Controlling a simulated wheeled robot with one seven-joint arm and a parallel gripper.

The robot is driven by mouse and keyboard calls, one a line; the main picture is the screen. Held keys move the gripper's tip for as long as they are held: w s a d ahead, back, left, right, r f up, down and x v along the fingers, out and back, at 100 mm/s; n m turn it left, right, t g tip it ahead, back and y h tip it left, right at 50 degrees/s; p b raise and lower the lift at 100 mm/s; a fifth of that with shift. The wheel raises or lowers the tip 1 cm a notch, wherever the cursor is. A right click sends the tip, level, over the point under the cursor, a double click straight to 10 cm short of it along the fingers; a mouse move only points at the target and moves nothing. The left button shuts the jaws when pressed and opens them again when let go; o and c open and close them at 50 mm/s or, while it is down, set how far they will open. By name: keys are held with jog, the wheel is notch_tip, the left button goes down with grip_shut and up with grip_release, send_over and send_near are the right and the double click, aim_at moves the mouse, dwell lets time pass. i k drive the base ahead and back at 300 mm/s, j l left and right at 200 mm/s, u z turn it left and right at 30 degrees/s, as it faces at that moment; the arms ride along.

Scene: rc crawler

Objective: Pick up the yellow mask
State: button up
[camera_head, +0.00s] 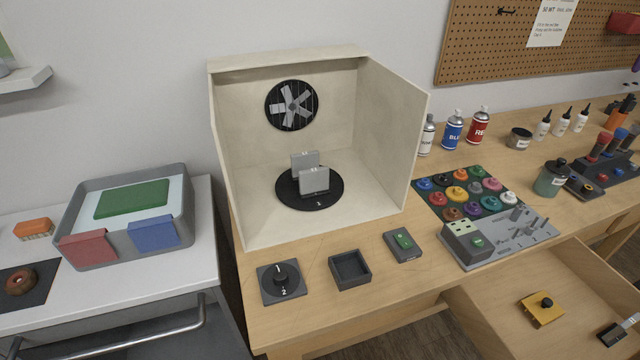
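A flat yellow piece (541,309) with a dark round knob on top lies in the open drawer at the lower right. It is the only yellow plate of this kind in view, and it looks like the yellow mask. Nothing covers it from above. My gripper is not in this view.
The open drawer (490,322) also holds a dark and grey piece (613,334) at its right, cut by the frame edge. Above it the wooden bench carries a grey fixture tray (525,228), colored knobs (468,189) and a spray booth (235,165). Bare drawer floor surrounds the yellow piece.

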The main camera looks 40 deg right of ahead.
aim_at(544, 309)
jog(key=j+z, duration=0.3)
jog(key=z, duration=0.15)
jog(key=j+z, duration=0.65)
jog(key=z, duration=0.2)
jog(key=k+l, duration=0.05)
